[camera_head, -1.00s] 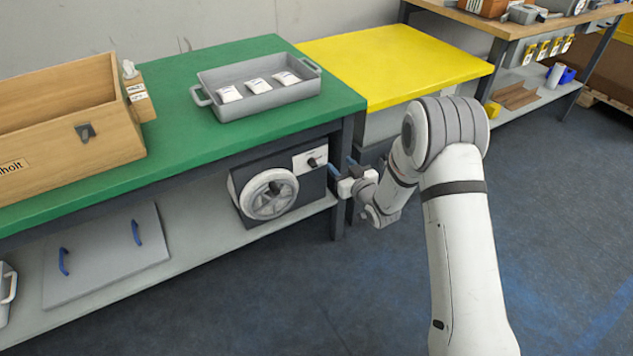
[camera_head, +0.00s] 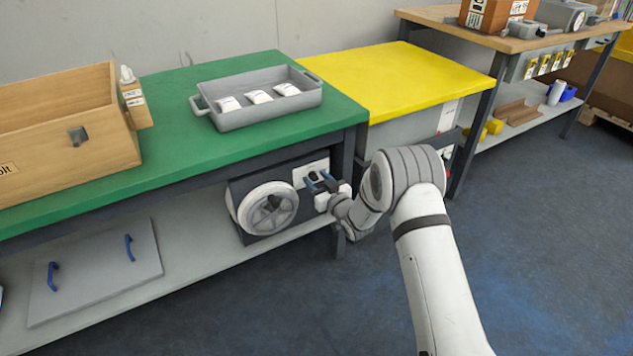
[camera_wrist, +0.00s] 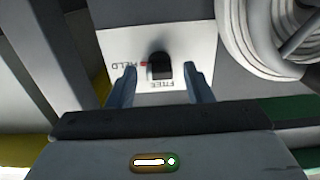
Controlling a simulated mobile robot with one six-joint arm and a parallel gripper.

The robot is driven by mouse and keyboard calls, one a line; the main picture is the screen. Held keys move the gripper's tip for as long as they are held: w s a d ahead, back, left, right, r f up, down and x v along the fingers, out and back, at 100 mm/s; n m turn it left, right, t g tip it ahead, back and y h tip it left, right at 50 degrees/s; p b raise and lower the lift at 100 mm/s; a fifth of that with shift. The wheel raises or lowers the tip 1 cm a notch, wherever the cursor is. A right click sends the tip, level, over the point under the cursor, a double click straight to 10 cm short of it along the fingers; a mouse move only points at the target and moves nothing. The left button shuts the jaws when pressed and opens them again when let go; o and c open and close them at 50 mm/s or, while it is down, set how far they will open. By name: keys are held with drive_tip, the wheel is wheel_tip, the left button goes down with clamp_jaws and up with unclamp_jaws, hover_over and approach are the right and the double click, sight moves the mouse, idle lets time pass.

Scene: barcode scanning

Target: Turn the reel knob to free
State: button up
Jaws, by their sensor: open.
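The reel (camera_head: 268,208), a pale spoked wheel on a dark housing, stands on the lower shelf under the green bench. Its white label plate (camera_head: 316,168) is at the housing's upper right. In the wrist view the dark knob (camera_wrist: 160,66) sits on the plate, which bears inverted HELD and FREE lettering; a small red mark shows beside HELD. My gripper (camera_head: 318,182) is in front of the plate and hides the knob in the head view. In the wrist view my gripper (camera_wrist: 160,82) is open, with one finger on each side of the knob and gaps between.
A bench leg (camera_head: 344,165) stands close to the right of my gripper. The green benchtop (camera_head: 180,150) overhangs the reel. A grey panel with blue handles (camera_head: 95,270) lies on the shelf at left. The floor (camera_head: 280,315) in front is clear.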

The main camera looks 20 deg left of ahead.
drive_tip(key=c, duration=0.9)
drive_tip(key=shift+a, duration=0.15)
drive_tip(key=shift+c, duration=0.3)
drive_tip(key=shift+f, duration=0.1)
drive_tip(key=shift+f+n+b, duration=0.15)
drive_tip(key=shift+n+b, duration=0.95)
drive_tip(key=shift+b, duration=0.05)
drive_tip(key=n+b, duration=0.2)
drive_tip(key=n, duration=0.5)
drive_tip(key=n+b, duration=0.2)
drive_tip(key=n, duration=0.6)
drive_tip(key=shift+s+f+b, duration=0.15)
drive_tip(key=shift+b, duration=0.15)
drive_tip(key=shift+n, duration=0.4)
